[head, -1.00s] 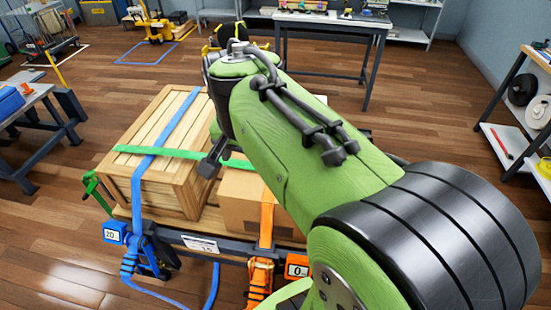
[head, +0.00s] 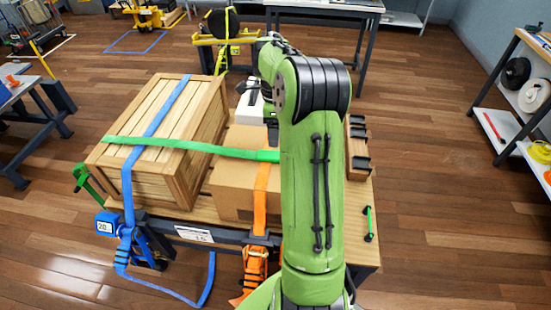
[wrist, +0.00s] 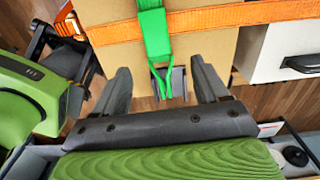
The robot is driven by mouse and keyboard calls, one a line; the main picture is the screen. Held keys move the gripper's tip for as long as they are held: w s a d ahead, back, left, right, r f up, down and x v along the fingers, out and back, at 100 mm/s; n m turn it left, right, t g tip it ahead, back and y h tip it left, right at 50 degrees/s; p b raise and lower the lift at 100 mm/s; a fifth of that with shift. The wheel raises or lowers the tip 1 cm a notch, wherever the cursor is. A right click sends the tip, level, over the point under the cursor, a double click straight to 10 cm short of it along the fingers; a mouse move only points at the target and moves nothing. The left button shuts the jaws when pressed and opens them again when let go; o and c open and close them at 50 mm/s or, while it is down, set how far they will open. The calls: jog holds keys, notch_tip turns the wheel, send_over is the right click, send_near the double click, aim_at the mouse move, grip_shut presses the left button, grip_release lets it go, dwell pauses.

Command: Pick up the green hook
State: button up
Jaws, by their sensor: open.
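The green strap (head: 190,149) runs across the wooden crate and the cardboard box to the right, where my arm hides its end in the head view. In the wrist view the strap (wrist: 153,32) hangs over the box edge and ends in the green hook (wrist: 167,80), a bent wire shape. A grey metal part (wrist: 179,82) sits just beside the hook. My gripper (wrist: 161,72) is open, with one finger to each side of the hook and nothing clamped between them. My arm hides the gripper in the head view.
A blue strap (head: 168,108) and an orange strap (head: 260,197) also cross the load. A small green-and-black piece (head: 369,224) lies at the pallet's right.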

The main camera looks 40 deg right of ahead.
aim_at(275, 154)
jog(key=f+b, duration=0.1)
jog(key=f, duration=0.8)
jog(key=shift+a+b, duration=0.2)
jog(key=shift+b, duration=0.15)
jog(key=shift+r, duration=0.1)
jog(key=c, duration=1.2)
notch_tip(275, 154, up, 10)
jog(key=shift+p, duration=1.15)
